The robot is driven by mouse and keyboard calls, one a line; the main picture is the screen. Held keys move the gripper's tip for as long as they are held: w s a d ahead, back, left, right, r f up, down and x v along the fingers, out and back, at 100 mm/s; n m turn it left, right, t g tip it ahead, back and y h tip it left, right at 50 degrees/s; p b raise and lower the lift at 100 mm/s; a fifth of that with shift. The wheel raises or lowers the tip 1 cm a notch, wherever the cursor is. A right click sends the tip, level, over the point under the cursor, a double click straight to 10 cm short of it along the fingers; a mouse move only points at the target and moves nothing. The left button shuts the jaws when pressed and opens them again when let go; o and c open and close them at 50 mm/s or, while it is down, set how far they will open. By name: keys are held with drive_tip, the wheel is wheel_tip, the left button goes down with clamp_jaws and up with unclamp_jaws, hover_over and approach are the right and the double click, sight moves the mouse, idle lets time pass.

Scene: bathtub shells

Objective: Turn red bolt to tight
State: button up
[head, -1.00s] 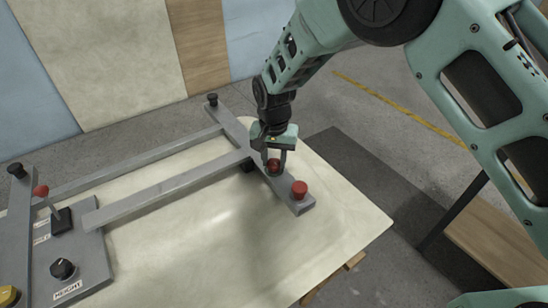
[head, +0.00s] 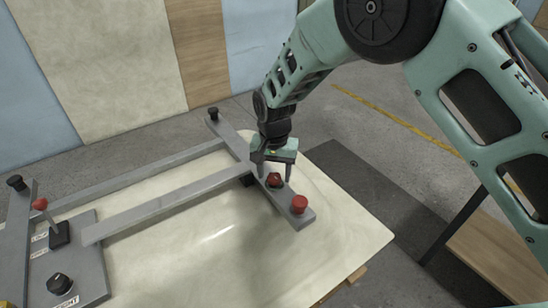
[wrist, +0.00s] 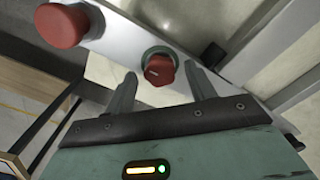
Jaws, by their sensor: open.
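Nothing is held.
A larger red mushroom-shaped knob (head: 299,204) stands close by at the near end of the crossbar. A black knob (head: 213,114) is at its far end. A grey control panel (head: 88,258) with a red-tipped lever (head: 40,204) and a dial (head: 59,284) lies left.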

sight(274, 176)
wheel_tip(274, 176, up, 17)
drive_tip(key=b, duration=0.1)
drive_tip(key=shift+b, duration=0.4)
drive_tip(key=shift+r, duration=0.1)
drive_tip(key=s+d+n, duration=0.3)
drive_tip(key=s+d, duration=0.1)
drive_tip(key=s, duration=0.6)
drive_tip(key=s+d+n, duration=0.3)
drive_tip(key=s+d, duration=0.2)
drive_tip(key=s, duration=0.5)
drive_tip(key=s+d+f+n, duration=0.1)
drive_tip(key=s+d+n, duration=0.3)
drive_tip(key=s, duration=0.6)
drive_tip(key=shift+s+d+y, duration=0.25)
drive_tip(key=shift+d+y, duration=0.05)
drive_tip(key=shift+d, duration=0.25)
